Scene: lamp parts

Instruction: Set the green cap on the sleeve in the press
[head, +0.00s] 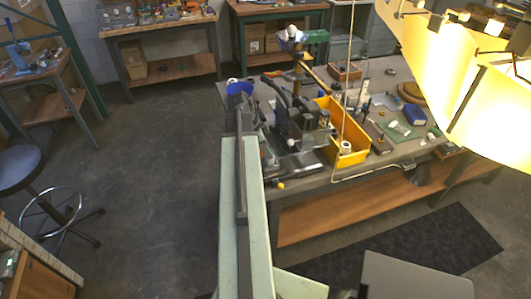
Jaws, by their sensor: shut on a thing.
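My pale green arm reaches from the bottom of the head view to the near edge of the workbench. My gripper (262,126) seems to be the dark part at its far end, among dark parts left of the press. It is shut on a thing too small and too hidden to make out. A dark press (284,112) with a long lever stands on the bench, close to the right of my gripper. I cannot pick out the green cap or the sleeve in the press with certainty.
A yellow bin (343,130) stands right of the press on the cluttered workbench (318,180). A thin upright rod rises beside the bin. A yellow ball (280,185) is at the bench's near edge. A stool (20,168) stands far left. Open floor lies left of my arm.

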